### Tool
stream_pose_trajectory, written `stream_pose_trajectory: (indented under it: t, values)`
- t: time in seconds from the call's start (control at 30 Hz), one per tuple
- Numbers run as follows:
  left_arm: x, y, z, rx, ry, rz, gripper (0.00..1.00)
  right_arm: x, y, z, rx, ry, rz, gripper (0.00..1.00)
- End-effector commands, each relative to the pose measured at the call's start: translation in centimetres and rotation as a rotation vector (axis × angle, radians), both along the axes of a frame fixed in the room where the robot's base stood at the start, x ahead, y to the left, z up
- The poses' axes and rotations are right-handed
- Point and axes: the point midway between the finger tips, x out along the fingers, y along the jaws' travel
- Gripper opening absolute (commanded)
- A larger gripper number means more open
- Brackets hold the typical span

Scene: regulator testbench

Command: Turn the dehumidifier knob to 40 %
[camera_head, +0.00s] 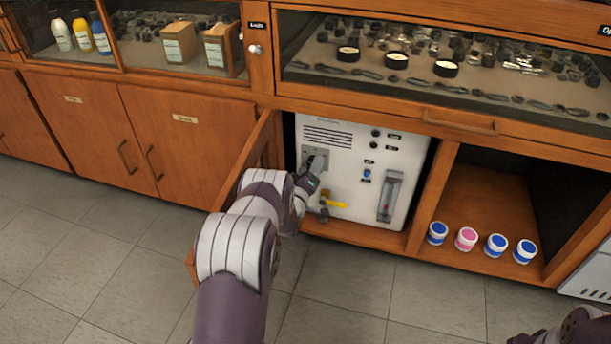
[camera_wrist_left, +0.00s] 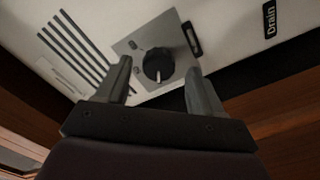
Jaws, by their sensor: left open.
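The dehumidifier (camera_head: 345,137) is a white box inside the open cabinet, with vent slots at its upper left. Its black round knob (camera_wrist_left: 158,66) sits on a grey square plate (camera_wrist_left: 131,46), with a white mark pointing toward the bottom of the wrist view. My left gripper (camera_wrist_left: 160,72) is open, its two fingers on either side of the knob with visible gaps. In the head view my left gripper (camera_head: 316,166) is at the panel's left part and hides the knob. The scale numbers are not readable. My right gripper is not in view.
An open wooden door (camera_head: 250,150) stands left of my left arm. A yellow valve handle (camera_head: 336,204) is just below the gripper, and a flow meter (camera_head: 389,196) is to the right. Several lidded jars (camera_head: 466,239) stand in the right compartment.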

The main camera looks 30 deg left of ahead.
Motion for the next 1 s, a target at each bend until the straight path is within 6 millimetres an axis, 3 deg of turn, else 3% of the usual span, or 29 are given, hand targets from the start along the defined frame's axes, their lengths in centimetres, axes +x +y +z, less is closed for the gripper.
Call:
stream_pose_trajectory:
  t: [0.03,0.2,0.4,0.6,1.0]
  values:
    - [-1.0,-0.2,0.8,-0.002,0.004,0.001,0.67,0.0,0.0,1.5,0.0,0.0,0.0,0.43]
    - [-5.7,-1.3,0.9,-0.004,0.007,0.002,0.67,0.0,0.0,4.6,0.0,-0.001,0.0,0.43]
    - [-9.9,-2.4,0.5,-0.002,0.004,0.001,0.67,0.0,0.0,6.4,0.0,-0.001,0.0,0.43]
    - [-11.3,-2.7,0.1,-0.001,0.002,0.001,0.67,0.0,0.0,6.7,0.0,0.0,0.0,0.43]
    - [-11.3,-2.7,0.1,-0.001,0.001,0.0,0.67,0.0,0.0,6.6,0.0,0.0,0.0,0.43]
